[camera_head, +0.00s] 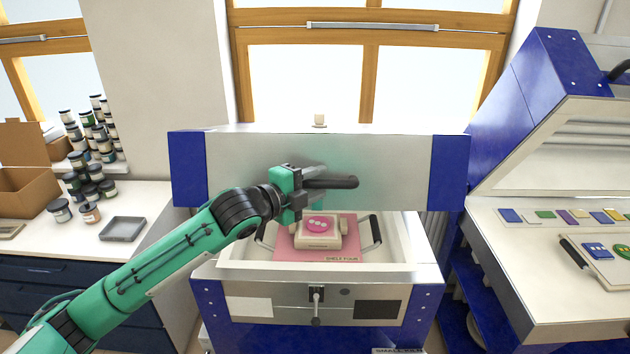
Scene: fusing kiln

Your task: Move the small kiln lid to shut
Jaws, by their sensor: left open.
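The small kiln (233,289) stands in front of me with a blue body and a pale rim. Its lid (405,165) is a silver panel with blue ends, raised at the back of the kiln, so the chamber is open. My right gripper is not in view.
In the chamber, a pink shelf (290,246) carries a cream block (317,239) with a pink piece on top. A bigger open kiln (540,110) stands at right. Jars (90,150) and a grey tray (122,229) are on the left counter.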

